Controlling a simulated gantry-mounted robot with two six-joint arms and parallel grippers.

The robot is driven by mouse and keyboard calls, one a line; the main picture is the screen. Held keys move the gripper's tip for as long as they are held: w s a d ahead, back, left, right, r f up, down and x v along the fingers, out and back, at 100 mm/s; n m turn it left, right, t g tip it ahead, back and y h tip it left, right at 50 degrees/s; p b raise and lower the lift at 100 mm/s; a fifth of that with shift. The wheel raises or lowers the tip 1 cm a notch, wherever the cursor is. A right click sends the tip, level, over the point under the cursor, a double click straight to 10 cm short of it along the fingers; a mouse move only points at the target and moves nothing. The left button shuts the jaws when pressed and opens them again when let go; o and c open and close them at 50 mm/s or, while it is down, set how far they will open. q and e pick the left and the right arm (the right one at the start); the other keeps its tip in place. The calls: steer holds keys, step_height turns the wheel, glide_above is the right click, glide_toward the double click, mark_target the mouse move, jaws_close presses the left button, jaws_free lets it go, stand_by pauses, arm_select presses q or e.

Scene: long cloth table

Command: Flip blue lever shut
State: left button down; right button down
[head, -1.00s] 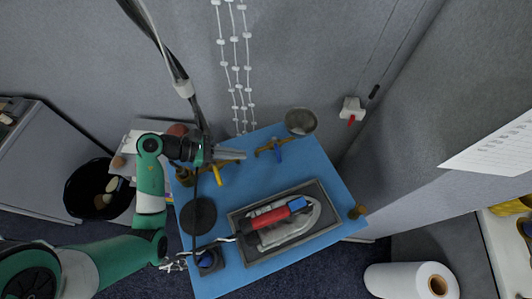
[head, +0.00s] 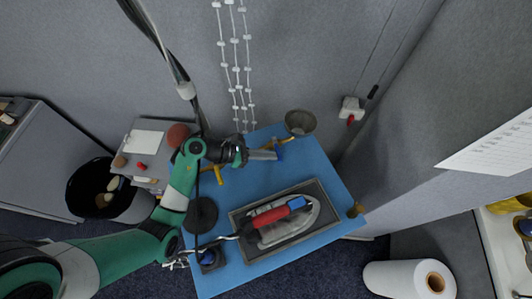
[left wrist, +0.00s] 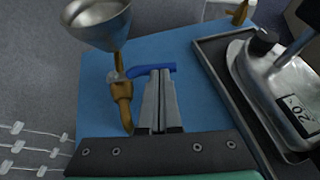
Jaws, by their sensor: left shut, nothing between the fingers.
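The blue lever (head: 280,153) sits on a brass valve (head: 289,140) near the far edge of the blue table. In the left wrist view the blue lever (left wrist: 150,70) reaches sideways from the brass valve (left wrist: 122,98), across the front of the fingertips. My left gripper (head: 275,155) is shut and empty, its tips right at the lever. In the left wrist view the left gripper (left wrist: 162,76) points at the lever's underside; I cannot tell whether they touch. My right gripper is not in view.
A yellow lever (head: 218,175) is left of my gripper. A tray (head: 323,227) holding an iron with a red and blue handle (head: 275,214) fills the table's front right. A dark disc (head: 202,214) lies at left.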

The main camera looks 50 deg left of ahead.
arm_select(q)
steer(key=shift+w+d+r, duration=0.15)
steer(key=shift+w+d, duration=0.2)
steer(key=shift+d, duration=0.15)
steer(key=shift+w, duration=0.1)
steer(key=shift+a, duration=0.1)
steer(key=shift+s+a, duration=0.45)
steer(key=shift+a, duration=0.15)
